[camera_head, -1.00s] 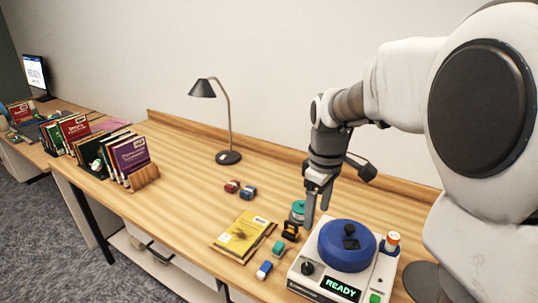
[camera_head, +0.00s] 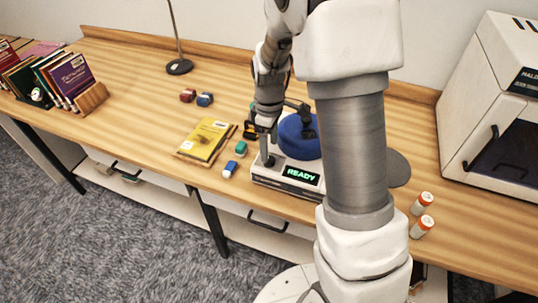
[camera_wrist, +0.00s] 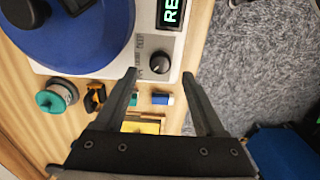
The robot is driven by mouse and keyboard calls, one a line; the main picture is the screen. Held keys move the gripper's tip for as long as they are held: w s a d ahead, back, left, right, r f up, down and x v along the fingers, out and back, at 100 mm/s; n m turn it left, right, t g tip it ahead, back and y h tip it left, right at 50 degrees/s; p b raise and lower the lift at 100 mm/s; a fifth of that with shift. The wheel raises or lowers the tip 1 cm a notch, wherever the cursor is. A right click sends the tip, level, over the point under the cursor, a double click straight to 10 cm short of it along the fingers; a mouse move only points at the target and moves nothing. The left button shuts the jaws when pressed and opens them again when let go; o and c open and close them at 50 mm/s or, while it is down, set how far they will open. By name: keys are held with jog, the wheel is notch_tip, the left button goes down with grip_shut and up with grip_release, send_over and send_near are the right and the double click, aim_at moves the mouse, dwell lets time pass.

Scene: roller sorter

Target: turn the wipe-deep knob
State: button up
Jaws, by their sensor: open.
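The machine is a white box (camera_head: 262,179) with a round blue lid (camera_head: 297,139) and a lit READY display (camera_head: 302,175). A small round black knob (camera_wrist: 160,64) sits on its panel in the wrist view, beside small lettering too blurred to read. My gripper (camera_wrist: 159,74) is open, its two fingers apart on either side of the knob in that picture. I cannot tell whether they touch it. In the head view my gripper (camera_head: 267,146) points down over the panel's left front corner, and the knob is hard to separate from the fingers there.
A yellow book (camera_head: 207,139), a teal block (camera_head: 241,148) and a blue-and-white block (camera_head: 230,169) lie left of the machine. Orange-capped bottles (camera_head: 422,224) stand at right, before a white cabinet (camera_head: 490,110). My arm hides the machine's right side.

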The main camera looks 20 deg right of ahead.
aim_at(269, 161)
jog(key=shift+f, duration=2.25)
grip_shut()
